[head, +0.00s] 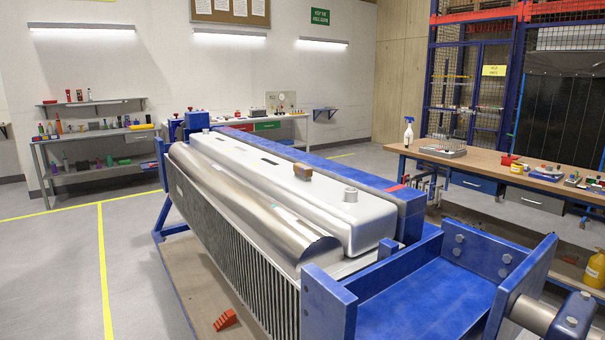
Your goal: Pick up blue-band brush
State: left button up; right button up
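I cannot make out a brush with a blue band for certain. A small brown block-like object (303,172) rests on top of the silver tank-shaped part of the workpiece (265,183); it may be a brush, but no blue band shows on it. Neither of my grippers is in view.
A large blue rotary jig frame (425,290) holds the finned metal workpiece across the middle. A white spray bottle (408,134) and a grey tray (443,152) stand on the right bench. The left floor is clear.

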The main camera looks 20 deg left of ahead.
aim_at(305, 173)
jog(key=z, duration=0.45)
jog(key=j+z, duration=0.4)
jog(key=j, duration=0.35)
jog(key=j+z, duration=0.45)
jog(key=j, duration=0.25)
jog(key=k, duration=0.05)
